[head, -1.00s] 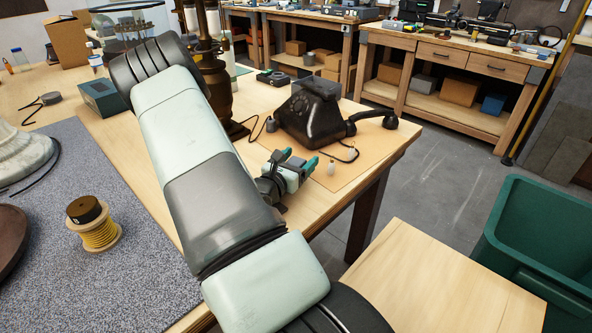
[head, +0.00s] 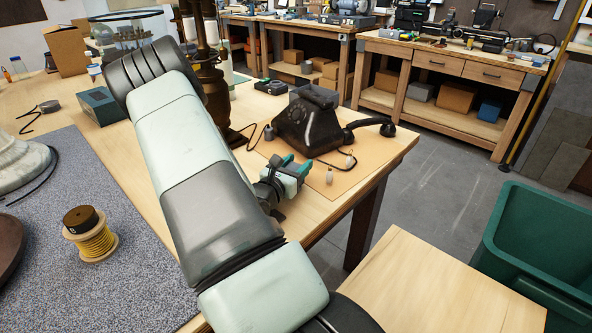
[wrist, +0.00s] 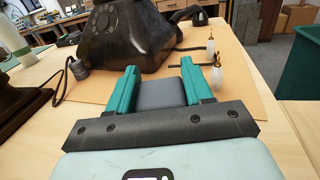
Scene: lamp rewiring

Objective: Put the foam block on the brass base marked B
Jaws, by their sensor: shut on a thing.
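My gripper (head: 297,166) is over the right part of the wooden bench, in front of the black telephone. In the wrist view its teal fingers (wrist: 160,72) are closed on the sides of a dark grey block (wrist: 160,94), which looks like the foam block. The block's lower part is hidden by the gripper body. I cannot make out a letter B on any base. A tall dark brass-brown lamp stem (head: 209,85) stands behind my arm, its foot partly hidden.
A yellow wire spool (head: 95,244) with a dark marked disc on top sits on the grey mat (head: 130,270). A green bin (head: 540,240) is at right.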

